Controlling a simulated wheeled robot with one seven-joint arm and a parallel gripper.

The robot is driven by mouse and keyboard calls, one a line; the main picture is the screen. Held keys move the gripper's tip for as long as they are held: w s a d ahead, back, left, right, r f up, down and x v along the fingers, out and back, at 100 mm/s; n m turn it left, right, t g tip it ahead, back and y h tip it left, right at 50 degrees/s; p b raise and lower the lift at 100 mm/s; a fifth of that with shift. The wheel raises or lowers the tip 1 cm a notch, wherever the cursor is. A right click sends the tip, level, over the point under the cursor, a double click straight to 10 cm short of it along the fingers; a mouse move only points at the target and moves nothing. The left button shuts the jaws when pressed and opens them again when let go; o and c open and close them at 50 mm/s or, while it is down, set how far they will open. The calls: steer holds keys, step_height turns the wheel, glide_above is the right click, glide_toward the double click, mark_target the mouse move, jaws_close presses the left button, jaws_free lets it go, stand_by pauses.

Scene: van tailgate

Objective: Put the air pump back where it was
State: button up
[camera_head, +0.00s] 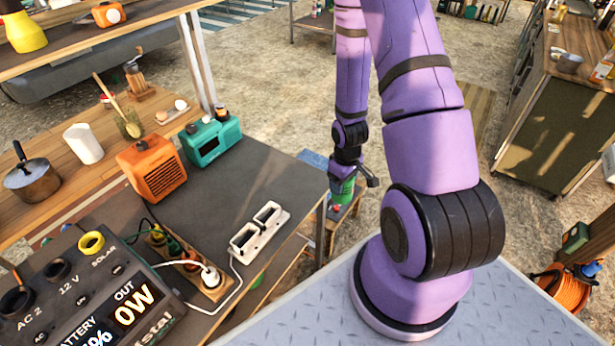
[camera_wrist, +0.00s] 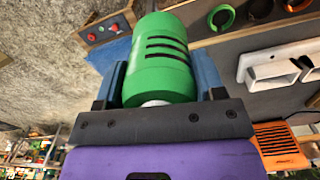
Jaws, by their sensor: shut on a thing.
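The air pump appears to be the green cylinder with black slots (camera_wrist: 160,60), seen close up in the wrist view. My gripper (camera_wrist: 160,88) is shut around it, one finger on each side. In the head view my gripper (camera_head: 347,172) points down beyond the right edge of the dark table, and part of the green pump (camera_head: 342,191) shows beneath it. The pump is over or near a low wooden stand with a blue surface (camera_head: 314,160). I cannot tell whether the pump touches it.
The dark table (camera_head: 262,165) holds a white two-slot holder (camera_head: 259,229), a teal device (camera_head: 211,141), an orange box (camera_head: 152,169) and a power strip (camera_head: 210,277). A power station (camera_head: 85,300) stands front left. A wooden-topped cabinet (camera_head: 560,120) stands at the right. Open ground lies between.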

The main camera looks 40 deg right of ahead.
steer(key=shift+w+a+f, duration=0.35)
steer(key=shift+w+f, duration=0.45)
steer(key=shift+w, duration=1.65)
steer(key=shift+w+a+f, duration=0.35)
steer(key=shift+w+f, duration=0.5)
steer(key=shift+w, duration=1.55)
steer(key=shift+w+a+f, duration=0.35)
steer(key=shift+w+f, duration=0.45)
steer(key=shift+w, duration=1.65)
steer(key=shift+f, duration=0.1)
steer(key=o, duration=1.2)
